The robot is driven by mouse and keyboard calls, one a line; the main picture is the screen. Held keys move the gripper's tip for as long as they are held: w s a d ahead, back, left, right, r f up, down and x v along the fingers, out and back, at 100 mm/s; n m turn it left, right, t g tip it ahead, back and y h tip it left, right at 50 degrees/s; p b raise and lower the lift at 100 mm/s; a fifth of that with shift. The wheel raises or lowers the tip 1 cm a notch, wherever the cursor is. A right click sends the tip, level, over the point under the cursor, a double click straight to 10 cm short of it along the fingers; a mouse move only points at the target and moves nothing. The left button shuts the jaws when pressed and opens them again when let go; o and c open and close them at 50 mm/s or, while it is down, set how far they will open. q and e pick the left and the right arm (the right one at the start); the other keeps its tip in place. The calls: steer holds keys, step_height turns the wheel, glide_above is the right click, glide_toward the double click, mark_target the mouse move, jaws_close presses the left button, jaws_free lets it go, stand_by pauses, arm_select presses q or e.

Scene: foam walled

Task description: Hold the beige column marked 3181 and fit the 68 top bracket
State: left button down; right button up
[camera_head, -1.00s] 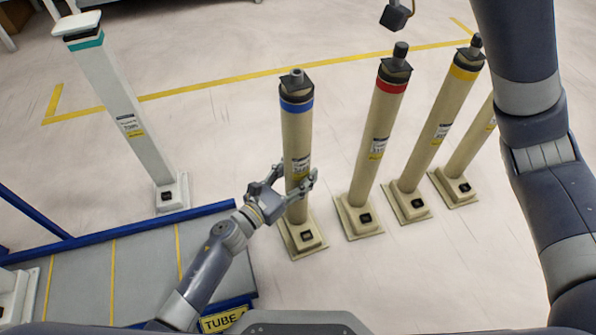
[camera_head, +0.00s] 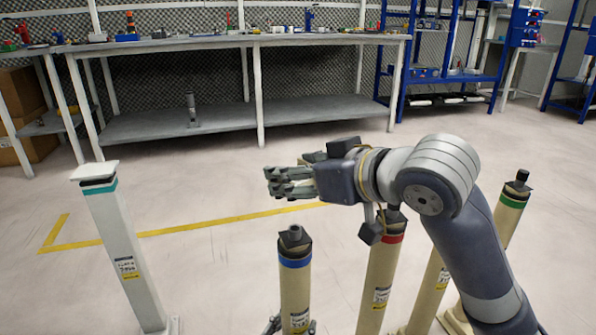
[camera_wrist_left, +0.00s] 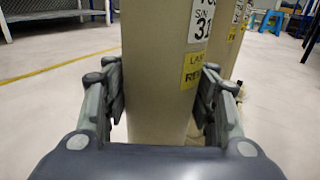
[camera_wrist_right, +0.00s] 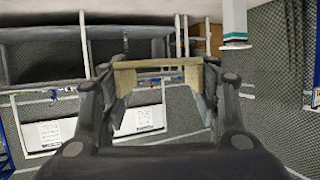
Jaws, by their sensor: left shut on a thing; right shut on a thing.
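The beige column with a blue band (camera_head: 295,290) stands upright, with a dark cap and short peg on top. In the left wrist view its label (camera_wrist_left: 201,20) partly reads "31". My left gripper (camera_wrist_left: 160,92) is shut on its shaft; in the head view only its fingertips show at the bottom edge. My right gripper (camera_head: 275,182) points left, above the column's top in the picture. It is shut on a beige U-shaped bracket (camera_wrist_right: 155,65), seen between its fingers in the right wrist view.
Beige columns with red (camera_head: 384,270) and green (camera_head: 510,205) bands, and one behind my right arm, stand to the right. A white column with a teal band (camera_head: 118,245) stands left. A workbench (camera_head: 235,41) and blue shelving (camera_head: 440,75) line the back. Floor between is clear.

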steer(key=shift+f, duration=2.75)
steer(key=shift+s+a, duration=0.15)
steer(key=shift+a, duration=0.05)
steer(key=shift+f, duration=1.55)
steer(key=o, duration=1.2)
steer(key=v, duration=1.2)
